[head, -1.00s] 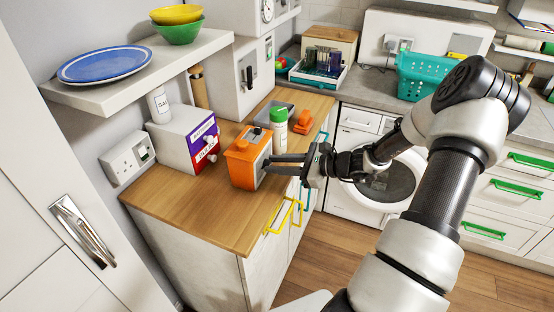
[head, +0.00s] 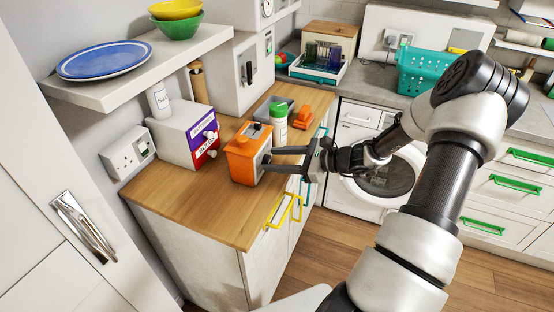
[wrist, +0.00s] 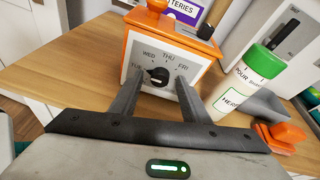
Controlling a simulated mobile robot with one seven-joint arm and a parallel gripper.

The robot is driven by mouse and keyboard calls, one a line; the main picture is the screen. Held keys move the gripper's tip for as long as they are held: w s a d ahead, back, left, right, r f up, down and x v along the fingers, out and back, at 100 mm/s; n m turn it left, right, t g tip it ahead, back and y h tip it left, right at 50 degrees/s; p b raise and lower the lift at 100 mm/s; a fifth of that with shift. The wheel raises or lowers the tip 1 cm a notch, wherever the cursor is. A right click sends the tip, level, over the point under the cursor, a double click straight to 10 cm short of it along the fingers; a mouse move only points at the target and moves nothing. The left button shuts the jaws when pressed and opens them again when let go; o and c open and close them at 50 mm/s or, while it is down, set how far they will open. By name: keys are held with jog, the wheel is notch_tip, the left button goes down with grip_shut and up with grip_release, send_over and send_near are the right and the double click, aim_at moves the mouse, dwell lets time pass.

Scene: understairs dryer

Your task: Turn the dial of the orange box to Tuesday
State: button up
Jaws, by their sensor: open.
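The orange box (head: 243,160) stands on the wooden counter, its pale dial face turned toward my gripper. In the wrist view the orange box (wrist: 137,22) shows a face with TUE, WED, THU and FRI around a dark dial knob (wrist: 158,77). My gripper (head: 270,159) is open, just in front of that face. In the wrist view its fingertips (wrist: 163,80) lie on either side of the knob. I cannot tell whether they touch it. The knob's pointer direction is unclear, and the lower face is hidden by the fingers and gripper body.
A green-lidded herb jar (head: 279,127) stands close behind the box, with an orange object (head: 302,119) beyond. A white and purple battery box (head: 183,134) stands at the left. The counter's front left area is clear. A shelf (head: 120,91) overhangs the left side.

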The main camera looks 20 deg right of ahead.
jog(key=v, duration=1.7)
jog(key=shift+r, duration=0.1)
